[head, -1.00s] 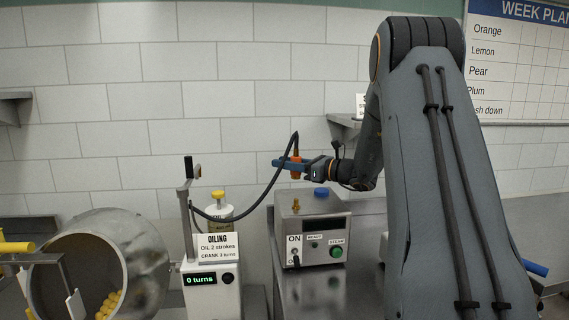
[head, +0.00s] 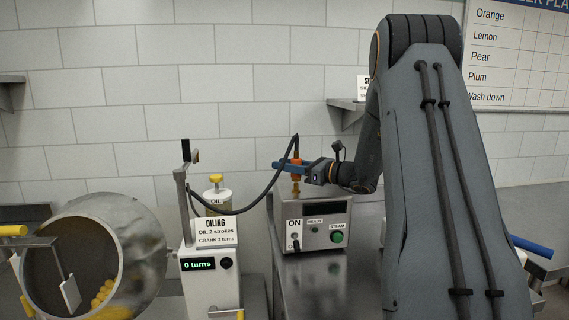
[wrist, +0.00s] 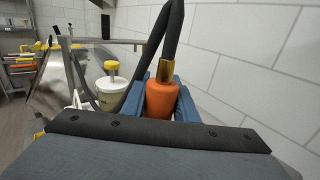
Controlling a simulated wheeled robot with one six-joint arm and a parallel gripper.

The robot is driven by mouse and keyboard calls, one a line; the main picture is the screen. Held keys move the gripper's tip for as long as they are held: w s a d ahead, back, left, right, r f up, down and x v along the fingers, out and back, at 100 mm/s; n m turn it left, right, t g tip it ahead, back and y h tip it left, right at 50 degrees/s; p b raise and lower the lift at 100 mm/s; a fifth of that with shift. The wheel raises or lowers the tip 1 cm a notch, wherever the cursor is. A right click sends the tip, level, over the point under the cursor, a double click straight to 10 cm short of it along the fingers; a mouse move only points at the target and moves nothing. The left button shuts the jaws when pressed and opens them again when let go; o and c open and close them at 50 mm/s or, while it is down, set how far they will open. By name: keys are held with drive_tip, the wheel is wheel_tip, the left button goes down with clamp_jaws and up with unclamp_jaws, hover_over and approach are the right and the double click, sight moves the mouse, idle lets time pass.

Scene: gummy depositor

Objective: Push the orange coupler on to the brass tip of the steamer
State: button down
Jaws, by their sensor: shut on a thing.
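The orange coupler (head: 296,168) hangs upright at the end of a dark hose. My gripper (head: 293,165) has its blue fingers shut on it. In the wrist view the coupler (wrist: 162,101) sits between the two blue fingers, with a brass collar and the hose above it. The steamer (head: 318,224) is a grey box on the steel bench. Its brass tip (head: 296,188) stands on its top, directly below the coupler. The two look in line and touching or nearly so; I cannot tell whether the coupler is seated. The wrist view does not show the tip.
The hose (head: 262,191) loops left to the oiling machine (head: 208,270), where a white oil pot (head: 218,200) with a yellow knob stands. A drum (head: 120,240) holding yellow pieces is at far left. A wall shelf (head: 347,104) is behind my arm.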

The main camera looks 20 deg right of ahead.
drive_tip(key=shift+f, duration=0.1)
idle(0.5)
drive_tip(key=shift+f+b, duration=0.85)
drive_tip(key=shift+f, duration=0.55)
drive_tip(key=c, duration=1.3)
unclamp_jaws()
drive_tip(key=shift+c, duration=0.2)
drive_tip(key=shift+s+d, duration=0.1)
drive_tip(key=b+v, duration=0.2)
drive_tip(key=v, duration=0.5)
drive_tip(key=shift+s+d, duration=0.2)
drive_tip(key=shift+s, duration=0.05)
